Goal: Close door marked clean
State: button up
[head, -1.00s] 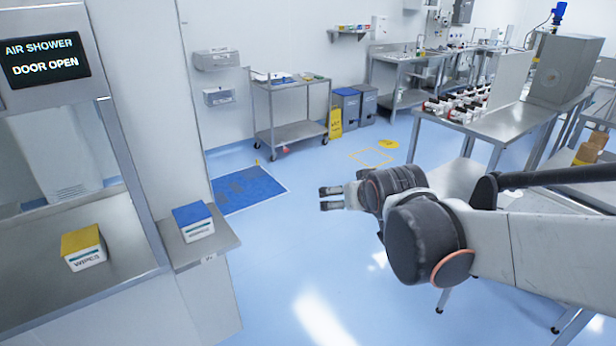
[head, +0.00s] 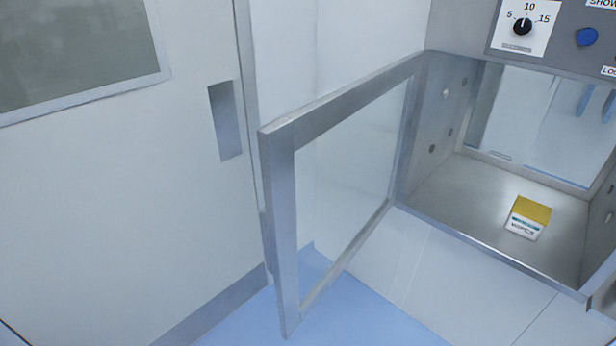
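A glass door with a metal frame (head: 278,220) stands wide open in the middle of the head view. It hangs on the left edge of a metal pass-through chamber (head: 450,205) and swings out toward me. No "clean" marking is readable on it. A wipes box with a yellow top (head: 528,217) sits on the chamber floor, inside the opening. My gripper is not in view.
A panel above the chamber carries a dial (head: 523,27) and a blue button (head: 586,37). A large white door (head: 110,210) with a window and a recessed handle plate (head: 226,120) stands at left. Blue floor (head: 370,322) shows below the glass door.

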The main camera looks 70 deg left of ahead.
aim_at(278, 141)
jog(key=k+j, duration=0.2)
jog(key=j, duration=0.15)
jog(key=k+j+u, duration=0.1)
jog(key=j, duration=0.3)
jog(key=k+j+u, duration=0.1)
jog(key=k+j, duration=0.4)
jog(key=j, duration=0.25)
jog(key=k+j+u, duration=0.1)
jog(key=j, duration=0.3)
jog(key=k+j, duration=0.25)
jog(key=j, duration=0.15)
jog(key=k+j+u, duration=0.15)
jog(key=j, duration=0.25)
jog(key=k+j, duration=0.15)
jog(key=j, duration=0.3)
jog(key=i+l+u, duration=0.1)
jog(key=u, duration=0.35)
